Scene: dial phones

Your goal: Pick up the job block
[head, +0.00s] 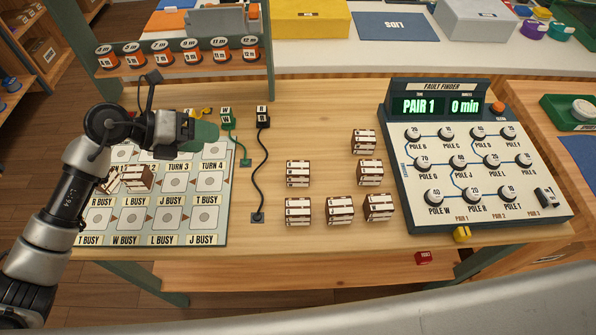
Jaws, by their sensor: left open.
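Several brown blocks with white label strips stand on the wooden table; one is the front middle block (340,209), another the rear block (364,141). One more block (138,178) sits on the printed board (222,225) at left, with a brown and white piece (110,181) beside it. The labels are too small to read, so I cannot tell which is the job block. My left gripper (206,136) is open and empty above the board's far part, behind the block there, and hides some squares. My right gripper is not in view.
The fault finder panel (480,190) stands at right, reading PAIR 1 and 0 min. A shelf of labelled spools (160,52) is behind. The table between cord and blocks is clear.

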